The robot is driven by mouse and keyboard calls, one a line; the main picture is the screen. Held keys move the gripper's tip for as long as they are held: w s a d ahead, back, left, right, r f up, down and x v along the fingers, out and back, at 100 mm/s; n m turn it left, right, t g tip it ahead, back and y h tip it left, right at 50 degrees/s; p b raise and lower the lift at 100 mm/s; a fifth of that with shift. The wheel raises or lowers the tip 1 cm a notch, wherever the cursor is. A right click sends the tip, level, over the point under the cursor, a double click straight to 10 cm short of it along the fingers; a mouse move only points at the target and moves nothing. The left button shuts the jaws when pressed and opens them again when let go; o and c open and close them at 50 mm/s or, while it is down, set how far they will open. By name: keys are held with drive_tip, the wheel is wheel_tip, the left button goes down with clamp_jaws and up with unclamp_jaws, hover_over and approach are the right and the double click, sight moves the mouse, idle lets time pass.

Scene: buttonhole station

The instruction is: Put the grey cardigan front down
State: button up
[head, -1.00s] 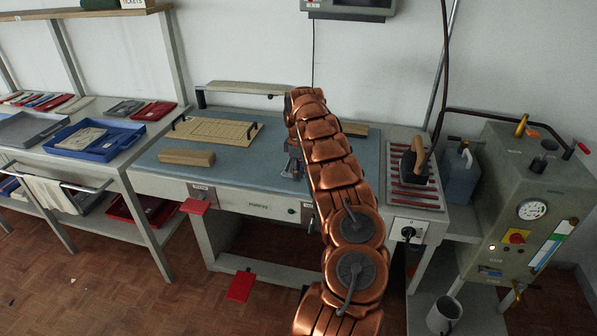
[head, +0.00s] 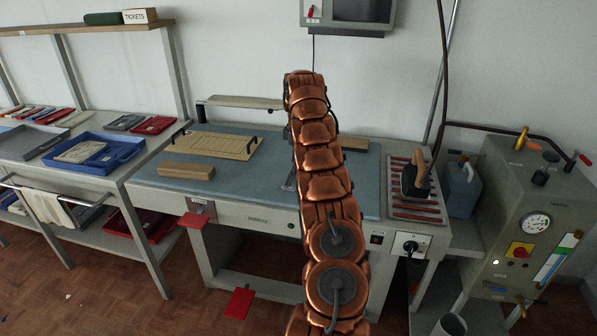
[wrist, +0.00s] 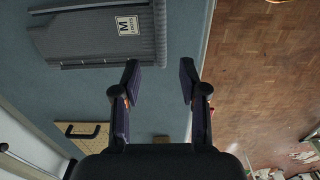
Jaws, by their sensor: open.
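The grey cardigan front (wrist: 90,38) lies flat on the blue pressing bed (wrist: 60,90), at the upper left of the wrist view. It has a ribbed edge and a white label with an M. The gripper is mostly hidden behind my arm in the head view.
A pale template board (head: 222,144) with black handles and a wooden block (head: 186,171) lie on the bed's left. An iron (head: 416,178) stands on a rack at right, beside a boiler (head: 530,215). A blue tray (head: 95,152) is on the left table.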

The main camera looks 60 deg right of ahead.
drive_tip(key=shift+r+p, duration=0.5)
drive_tip(key=shift+r, duration=0.8)
